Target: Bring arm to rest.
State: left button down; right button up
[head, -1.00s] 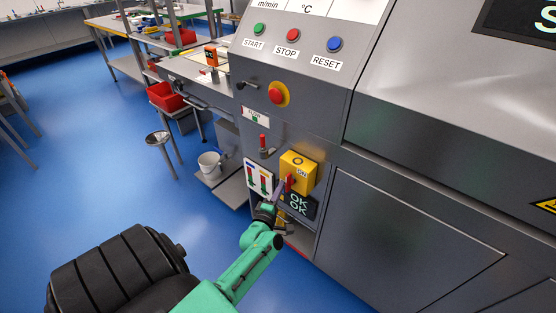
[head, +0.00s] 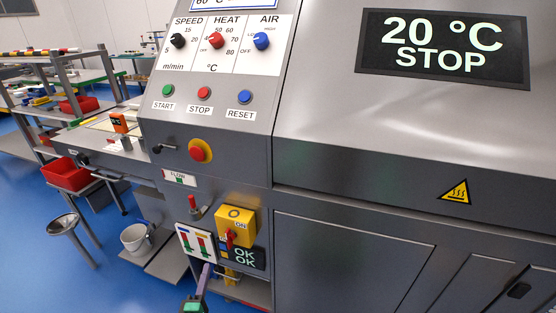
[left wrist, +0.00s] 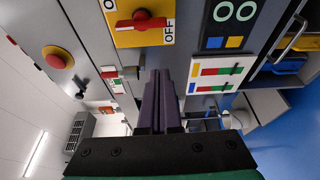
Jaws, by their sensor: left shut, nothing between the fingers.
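My left gripper (head: 207,267) is at the bottom of the head view, in front of the lower part of the grey machine. Its purple fingers are together with nothing between them, and they also show shut in the left wrist view (left wrist: 165,75). Most of my left arm is below the head picture. The yellow switch box (head: 235,221) with its red handle (head: 229,240) is just above and right of the fingertips, apart from them in the picture. The switch also shows at the top of the left wrist view (left wrist: 140,35). My right gripper is not in view.
A gauge panel (head: 197,243) and a display reading OK OK (head: 243,256) are close to the fingers. The machine's big display (head: 443,47) reads 20 °C STOP. Blue floor is open there.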

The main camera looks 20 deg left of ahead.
pick_arm(q)
jog(key=s+d+f+m+g+h, duration=0.2)
jog(key=s+d+f+m, duration=0.15)
jog(key=f, duration=0.35)
jog(key=s+d+f+m+g+h, duration=0.2)
jog(key=f+m, duration=0.3)
jog(key=f, duration=0.2)
jog(key=s+d+f+m+g+h, duration=0.2)
jog(key=d+f+m, duration=0.15)
jog(key=f, duration=0.35)
jog(key=s+f+m+g, duration=0.5)
jog(key=s+f+m, duration=0.1)
jog(key=s, duration=0.5)
jog(key=s+f+m+g, duration=0.4)
jog(key=s+f+m, duration=0.3)
jog(key=s, duration=0.5)
jog(key=shift+f+g, duration=0.25)
jog(key=shift+g, duration=0.15)
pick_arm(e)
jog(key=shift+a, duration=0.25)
pick_arm(q)
jog(key=shift+w, duration=0.1)
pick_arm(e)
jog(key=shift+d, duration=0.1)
